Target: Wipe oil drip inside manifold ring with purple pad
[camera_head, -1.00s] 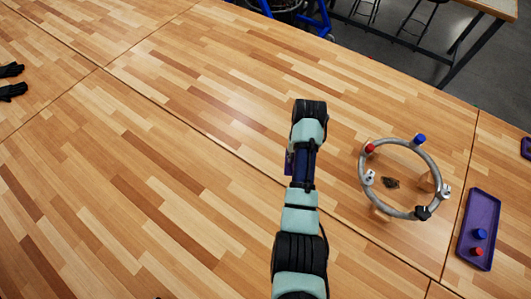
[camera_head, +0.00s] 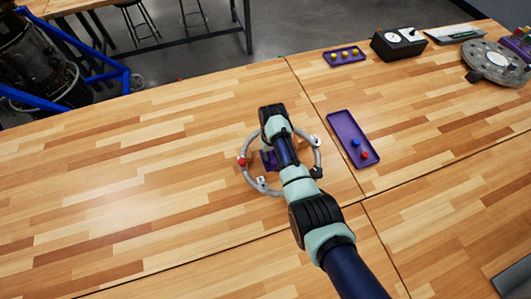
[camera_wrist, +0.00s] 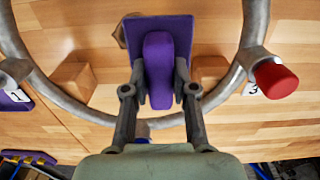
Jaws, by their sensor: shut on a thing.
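The grey manifold ring (camera_head: 319,157) stands on the wooden table, partly hidden behind my arm; its curved tube also crosses the wrist view (camera_wrist: 257,22). My gripper (camera_wrist: 159,80) is shut on the raised grip of the purple pad (camera_wrist: 183,28). In the head view, the pad (camera_head: 267,161) shows beside my arm, within the ring's outline. A small part of a brown oil spot (camera_wrist: 120,34) shows at the pad's left edge in the wrist view; the pad hides the rest. I cannot tell whether the pad touches the table.
A red cap (camera_wrist: 275,80) sticks out from the ring by a "3" label. Wooden blocks (camera_wrist: 72,82) stand by the ring. A purple tray (camera_head: 340,124) with a blue and a red cap lies right of it. The table left of the ring is clear.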

